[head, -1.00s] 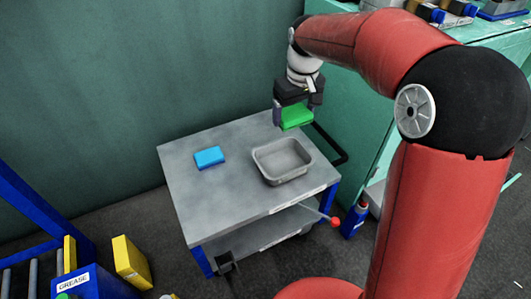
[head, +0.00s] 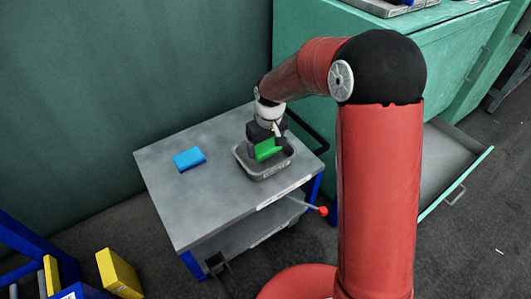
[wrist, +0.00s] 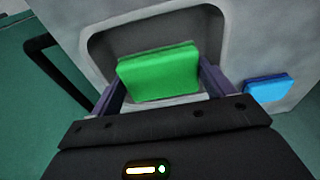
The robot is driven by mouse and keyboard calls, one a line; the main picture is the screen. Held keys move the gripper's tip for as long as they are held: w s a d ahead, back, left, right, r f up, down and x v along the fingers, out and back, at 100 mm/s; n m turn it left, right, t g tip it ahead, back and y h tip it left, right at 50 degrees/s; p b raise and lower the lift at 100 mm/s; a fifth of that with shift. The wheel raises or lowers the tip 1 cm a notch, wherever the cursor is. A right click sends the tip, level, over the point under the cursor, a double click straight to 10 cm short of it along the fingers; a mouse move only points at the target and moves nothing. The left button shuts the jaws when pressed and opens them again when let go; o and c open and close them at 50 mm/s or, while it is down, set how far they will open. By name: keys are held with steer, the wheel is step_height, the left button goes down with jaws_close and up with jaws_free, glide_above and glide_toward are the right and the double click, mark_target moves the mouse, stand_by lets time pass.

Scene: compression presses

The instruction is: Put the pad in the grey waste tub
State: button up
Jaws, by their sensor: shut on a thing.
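A green pad (head: 268,149) is held in my gripper (head: 266,146), which is shut on it. In the wrist view the green pad (wrist: 160,74) sits between the two fingers of my gripper (wrist: 160,85). The grey waste tub (head: 262,175) stands on the grey cart top, and the pad is over its opening. In the wrist view the tub's rim (wrist: 150,15) surrounds the pad. I cannot tell whether the pad touches the tub's floor. My gripper hides part of the tub's far side.
A blue pad (head: 189,159) lies on the cart top (head: 215,205) left of the tub; it also shows in the wrist view (wrist: 268,88). Green cabinets (head: 420,50) stand behind and to the right. A drawer (head: 450,165) is open at the right.

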mark_target(265, 154)
steer(key=shift+f, duration=2.05)
steer(key=shift+f, duration=0.1)
steer(key=shift+f, duration=0.15)
steer(key=o, duration=0.9)
steer(key=r, duration=0.4)
steer(key=s+r, duration=0.1)
steer(key=r, duration=0.3)
steer(key=d+r, duration=0.1)
steer(key=r, duration=0.3)
steer(key=shift+s+r, duration=0.15)
steer(key=shift+r, duration=0.15)
steer(key=s+d+r+m+t, duration=0.2)
steer(key=s+d+r+m, duration=0.1)
steer(key=s+d+r, duration=0.6)
steer(key=s+d+r+m+t, duration=0.1)
steer(key=s+d+m, duration=0.1)
steer(key=s, duration=0.6)
steer(key=s+d+m+t, duration=0.1)
steer(key=s+d, duration=0.2)
steer(key=s, duration=0.5)
steer(key=shift+d+r+m+h, duration=0.2)
steer(key=shift+r+m+h, duration=0.2)
